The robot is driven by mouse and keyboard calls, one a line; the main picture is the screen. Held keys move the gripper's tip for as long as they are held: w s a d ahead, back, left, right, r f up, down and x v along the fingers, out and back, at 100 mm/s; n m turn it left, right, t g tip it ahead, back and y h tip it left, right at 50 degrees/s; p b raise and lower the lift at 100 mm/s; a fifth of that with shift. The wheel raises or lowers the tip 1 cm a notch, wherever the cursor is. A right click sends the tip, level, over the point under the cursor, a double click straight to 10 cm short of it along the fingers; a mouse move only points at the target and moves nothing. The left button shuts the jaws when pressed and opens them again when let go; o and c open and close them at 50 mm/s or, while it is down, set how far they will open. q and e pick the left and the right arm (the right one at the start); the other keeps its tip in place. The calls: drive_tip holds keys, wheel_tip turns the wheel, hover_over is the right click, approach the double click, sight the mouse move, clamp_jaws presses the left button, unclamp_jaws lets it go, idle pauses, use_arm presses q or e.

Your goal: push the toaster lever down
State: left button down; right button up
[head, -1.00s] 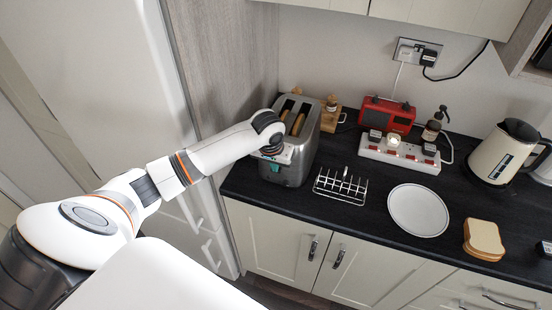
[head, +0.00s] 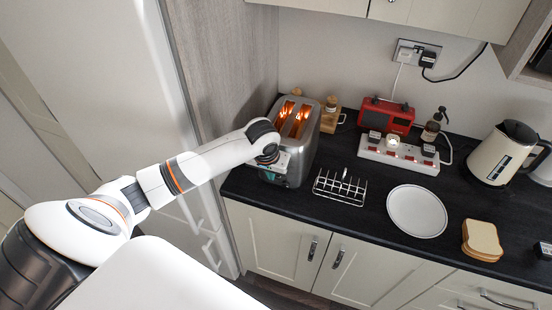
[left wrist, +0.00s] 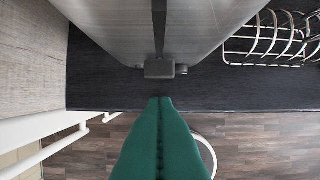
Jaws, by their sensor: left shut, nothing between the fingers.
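The steel toaster (head: 303,158) stands at the left end of the dark worktop. Its two slots glow orange, and no bread stands up out of them. In the left wrist view the toaster's steel front (left wrist: 210,25) has a dark upright track. The grey lever (left wrist: 160,69) sits at the low end of this track. My left gripper (left wrist: 160,101), with green fingers, is shut and empty. Its tips are just in front of the lever; I cannot tell whether they touch. In the head view the left gripper (head: 270,176) is partly hidden by my wrist at the toaster's front.
A wire toast rack (head: 340,188) stands right of the toaster, then a white plate (head: 417,211) and bread slices (head: 482,240). Behind are a power strip (head: 398,154), a red radio (head: 386,114) and a kettle (head: 503,155). A tall panel (head: 225,70) stands close on the left.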

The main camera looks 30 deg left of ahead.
use_arm(q)
drive_tip(key=b+v, duration=0.2)
drive_tip(key=v, duration=0.9)
drive_tip(key=shift+r+b, duration=0.15)
drive_tip(key=shift+b, duration=0.2)
drive_tip(key=shift+s, duration=0.1)
